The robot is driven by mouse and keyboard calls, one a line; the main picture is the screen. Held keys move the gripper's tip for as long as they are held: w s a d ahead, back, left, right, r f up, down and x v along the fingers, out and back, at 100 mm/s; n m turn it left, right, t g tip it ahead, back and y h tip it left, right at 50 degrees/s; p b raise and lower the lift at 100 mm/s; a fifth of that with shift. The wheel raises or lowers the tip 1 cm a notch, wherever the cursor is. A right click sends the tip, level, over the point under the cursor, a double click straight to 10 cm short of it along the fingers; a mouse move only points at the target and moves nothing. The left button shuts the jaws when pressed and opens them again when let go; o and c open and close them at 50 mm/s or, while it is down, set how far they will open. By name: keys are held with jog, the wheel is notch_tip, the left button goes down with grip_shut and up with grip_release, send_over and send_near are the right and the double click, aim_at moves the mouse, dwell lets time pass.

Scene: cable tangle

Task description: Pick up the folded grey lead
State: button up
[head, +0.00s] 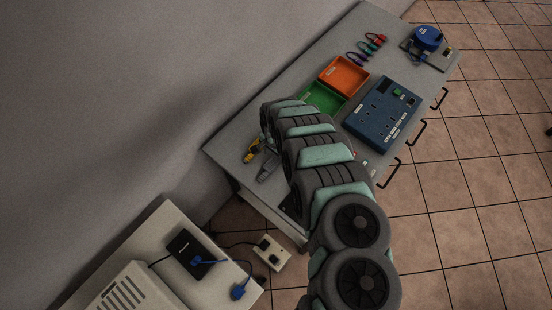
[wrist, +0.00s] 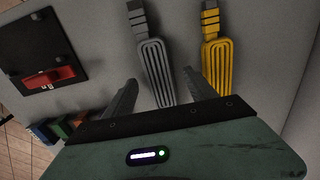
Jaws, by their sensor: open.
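The folded grey lead (wrist: 155,70) lies on the worktop in the wrist view, bundled in long parallel loops with its plug end towards the top. It also shows in the head view (head: 268,172), just left of my arm. My gripper (wrist: 160,77) is open and empty, with one finger on each side of the grey lead in the wrist view. I cannot tell how far above the worktop the fingertips are. The near end of the lead is hidden behind the gripper body.
A folded yellow lead (wrist: 217,66) lies close right of the grey one, near the right finger. A black plate with a red part (wrist: 42,75) is at left. In the head view, an orange tray (head: 345,76), a green tray (head: 322,98) and a blue box (head: 383,110) stand farther along the bench.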

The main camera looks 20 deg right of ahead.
jog(key=shift+s+f, duration=0.1)
jog(key=shift+f, duration=0.35)
grip_shut()
dwell(0.5)
